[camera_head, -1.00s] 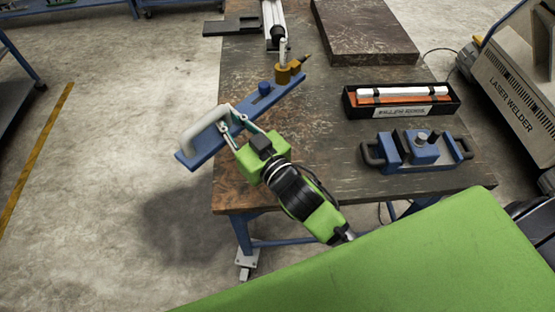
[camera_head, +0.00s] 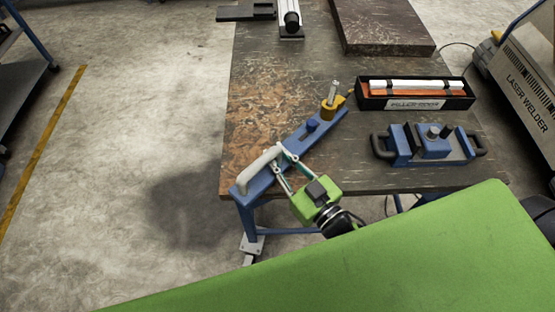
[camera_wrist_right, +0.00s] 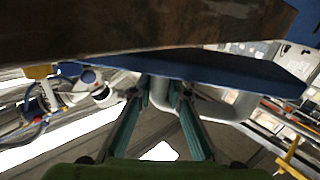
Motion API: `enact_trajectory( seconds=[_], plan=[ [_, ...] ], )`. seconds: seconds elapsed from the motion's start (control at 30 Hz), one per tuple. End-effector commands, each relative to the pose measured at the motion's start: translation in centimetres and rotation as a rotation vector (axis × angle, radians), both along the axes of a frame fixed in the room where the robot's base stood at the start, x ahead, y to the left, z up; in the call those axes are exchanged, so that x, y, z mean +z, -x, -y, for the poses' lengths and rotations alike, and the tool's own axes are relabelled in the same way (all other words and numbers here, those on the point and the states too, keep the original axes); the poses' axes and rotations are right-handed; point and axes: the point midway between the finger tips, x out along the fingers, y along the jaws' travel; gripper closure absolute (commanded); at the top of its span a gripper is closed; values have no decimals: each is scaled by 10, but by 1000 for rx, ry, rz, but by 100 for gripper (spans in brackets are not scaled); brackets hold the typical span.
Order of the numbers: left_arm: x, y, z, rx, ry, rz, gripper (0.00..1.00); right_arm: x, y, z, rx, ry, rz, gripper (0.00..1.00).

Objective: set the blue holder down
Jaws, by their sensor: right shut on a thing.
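The blue holder (camera_head: 306,136) is a long blue bar with a pale grey handle (camera_head: 258,170) at its near end and a yellow clamp (camera_head: 331,106) at its far end. Most of it is over the table's front left part, with the handle end at the table's edge. I cannot tell whether it touches the tabletop. My right gripper (camera_head: 283,158) is shut on the handle. In the right wrist view the blue bar (camera_wrist_right: 220,72) spans across beyond the fingers (camera_wrist_right: 160,95). My left gripper is not in view.
The dark table (camera_head: 290,75) has clear room in its middle. A black box with a white rod (camera_head: 415,84) and a blue fixture with black handles (camera_head: 433,145) stand on its right. A brown slab (camera_head: 385,28) lies at the back. A laser welder (camera_head: 525,85) stands to the right.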

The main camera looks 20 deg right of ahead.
Motion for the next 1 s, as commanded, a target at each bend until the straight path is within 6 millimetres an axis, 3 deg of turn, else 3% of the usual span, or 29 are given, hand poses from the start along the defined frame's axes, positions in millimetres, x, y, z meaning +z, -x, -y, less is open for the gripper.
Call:
enact_trajectory(
  seconds=[0.17, 0.57, 0.6, 0.63, 1.0],
  plan=[
    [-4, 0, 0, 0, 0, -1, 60, -15, -2, -1, 1, 0, 12, 100],
    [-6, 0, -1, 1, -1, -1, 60, -19, -2, -1, 2, 0, 12, 100],
    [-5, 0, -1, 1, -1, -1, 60, -23, -1, -1, 0, 0, 3, 76],
    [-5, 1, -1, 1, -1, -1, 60, -23, -1, -1, 0, 0, 3, 68],
    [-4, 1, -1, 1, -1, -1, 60, -20, -1, -1, 0, -1, 3, 67]
  ],
)
